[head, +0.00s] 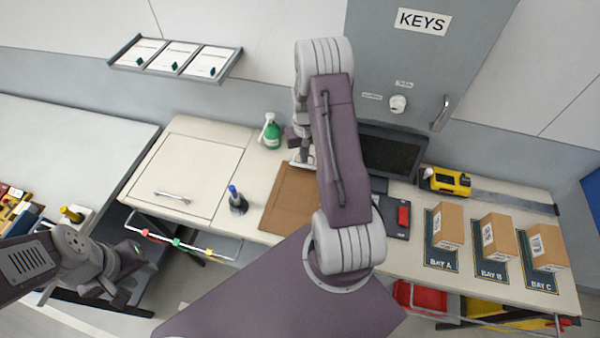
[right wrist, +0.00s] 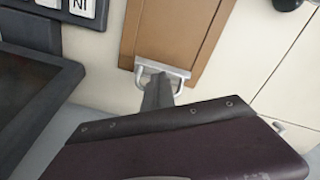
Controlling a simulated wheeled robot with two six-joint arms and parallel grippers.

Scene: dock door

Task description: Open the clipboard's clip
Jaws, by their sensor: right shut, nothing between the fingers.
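The brown clipboard (head: 284,200) lies flat on the counter, partly hidden by my right arm. In the right wrist view its board (right wrist: 170,30) shows at the top, with the silver metal clip (right wrist: 178,70) at its near end. My right gripper (right wrist: 157,92) is shut and empty, its narrow tip at the clip between the wire loops; I cannot tell whether it touches. In the head view my right gripper (head: 304,155) reaches down at the clipboard's far end. My left gripper (head: 118,286) is low at the left, away from the clipboard; its fingers are unclear.
A green spray bottle (head: 271,133) and a dark holder with a blue top (head: 237,200) stand left of the clipboard. A dark monitor (head: 392,153) stands to the right. Several boxes (head: 497,237) sit on bay mats farther right. The counter flap (head: 185,165) is mostly clear.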

